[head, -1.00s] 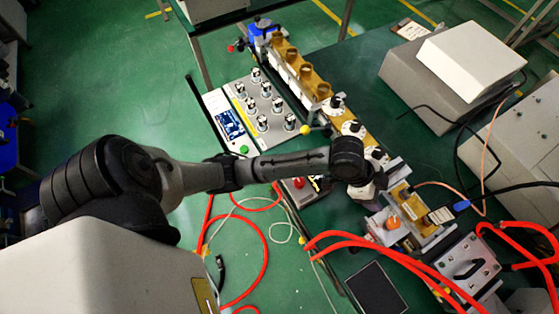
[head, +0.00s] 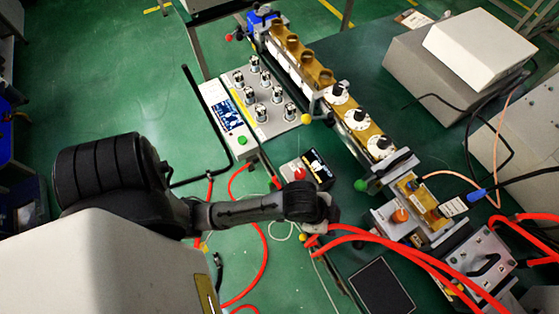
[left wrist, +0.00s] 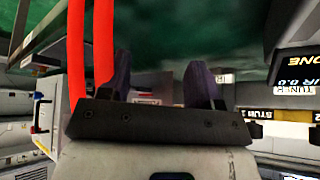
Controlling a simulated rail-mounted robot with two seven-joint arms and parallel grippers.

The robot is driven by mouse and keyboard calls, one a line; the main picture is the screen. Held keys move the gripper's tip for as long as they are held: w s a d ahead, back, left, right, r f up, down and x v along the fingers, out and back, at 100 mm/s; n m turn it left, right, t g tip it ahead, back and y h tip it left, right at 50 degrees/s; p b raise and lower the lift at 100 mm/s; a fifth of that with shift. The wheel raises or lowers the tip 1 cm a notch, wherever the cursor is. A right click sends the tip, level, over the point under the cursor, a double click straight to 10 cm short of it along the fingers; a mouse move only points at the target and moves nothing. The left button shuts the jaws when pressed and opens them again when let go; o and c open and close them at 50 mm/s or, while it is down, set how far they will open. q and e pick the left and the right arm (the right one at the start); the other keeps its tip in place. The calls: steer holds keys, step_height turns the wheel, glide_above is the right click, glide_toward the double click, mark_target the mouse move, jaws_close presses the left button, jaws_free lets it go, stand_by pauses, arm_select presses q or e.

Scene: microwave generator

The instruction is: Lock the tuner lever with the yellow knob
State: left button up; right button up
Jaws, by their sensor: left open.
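The yellow knob (head: 306,119) is a small ball on the tuner lever, at the left side of the brass tuner section (head: 345,115) in the head view. Several white dials with black centres sit along this section. My left arm reaches in from the left and ends below and apart from the yellow knob; its wrist hides the fingers there. In the left wrist view my left gripper (left wrist: 161,85) shows two dark fingers spread apart with nothing between them. The yellow knob is not seen in that view. My right gripper is not in view.
Red hoses (head: 400,252) cross just right of my left wrist and show close in the left wrist view (left wrist: 92,50). A green knob (head: 360,185) is near the tuner's lower end. A small red-button box (head: 305,170) lies between.

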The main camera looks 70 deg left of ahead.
arm_select(q)
steer(key=s+a+f+n+g+y+b, duration=0.1)
steer(key=s+a+f+n+y+b, duration=0.2)
steer(key=s, duration=0.4)
steer(key=s+a+f+n+g, duration=0.1)
steer(key=s+a+f+n, duration=0.1)
steer(key=s+a+f, duration=0.4)
step_height(320, 180, up, 26)
steer(key=d+p, duration=0.1)
steer(key=p, duration=2.2)
steer(key=shift+s+f, duration=0.2)
steer(key=shift+s, duration=0.05)
steer(key=shift+d, duration=0.1)
